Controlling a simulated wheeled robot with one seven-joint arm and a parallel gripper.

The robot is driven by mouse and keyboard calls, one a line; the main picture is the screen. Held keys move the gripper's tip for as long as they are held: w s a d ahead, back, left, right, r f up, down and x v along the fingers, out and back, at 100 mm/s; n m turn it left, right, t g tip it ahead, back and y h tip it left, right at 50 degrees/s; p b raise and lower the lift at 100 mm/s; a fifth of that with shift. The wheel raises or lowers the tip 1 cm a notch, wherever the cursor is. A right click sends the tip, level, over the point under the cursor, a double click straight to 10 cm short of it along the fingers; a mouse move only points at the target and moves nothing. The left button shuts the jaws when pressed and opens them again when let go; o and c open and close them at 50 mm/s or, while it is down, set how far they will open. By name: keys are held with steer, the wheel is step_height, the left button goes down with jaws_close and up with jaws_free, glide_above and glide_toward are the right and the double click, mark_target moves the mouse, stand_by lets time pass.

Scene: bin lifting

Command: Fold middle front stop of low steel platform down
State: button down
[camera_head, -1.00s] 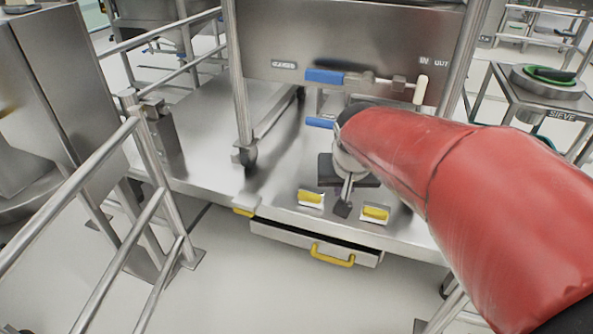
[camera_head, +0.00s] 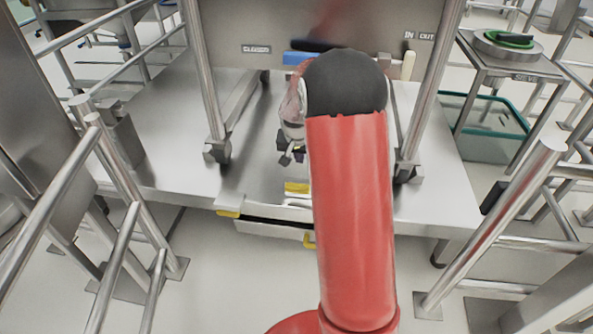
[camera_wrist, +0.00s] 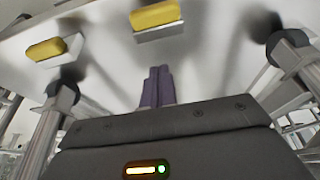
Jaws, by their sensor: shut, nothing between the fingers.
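The low steel platform (camera_head: 160,170) fills the middle of the head view. A yellow-topped stop (camera_head: 296,187) stands raised near its front edge, partly hidden by my red arm. I take it for the middle front stop. Another yellow piece (camera_head: 228,213) lies lower at the front edge, to the left. My gripper (camera_head: 287,158) is over the platform behind the raised stop, apart from it. In the wrist view its dark fingers (camera_wrist: 157,86) are together with nothing between them. That view shows two yellow stops, at the top (camera_wrist: 155,14) and left (camera_wrist: 46,48); neither is touched.
A frame with casters (camera_head: 217,150) stands on the platform behind and beside my gripper. A partly open drawer (camera_head: 270,231) is below the front edge. Steel railings (camera_head: 55,185) rise at left, with another railing (camera_head: 500,225) at right. A green-rimmed tub (camera_head: 488,130) is at right.

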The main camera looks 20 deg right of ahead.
mark_target(298, 190)
steer(key=x, duration=1)
steer(key=shift+s+a+f+b, duration=0.1)
steer(key=shift+s+b, duration=0.05)
steer(key=shift+b, duration=0.75)
steer(key=shift+s+a+t+b, duration=0.1)
steer(key=shift+s+t+b, duration=0.15)
steer(key=shift+b, duration=0.2)
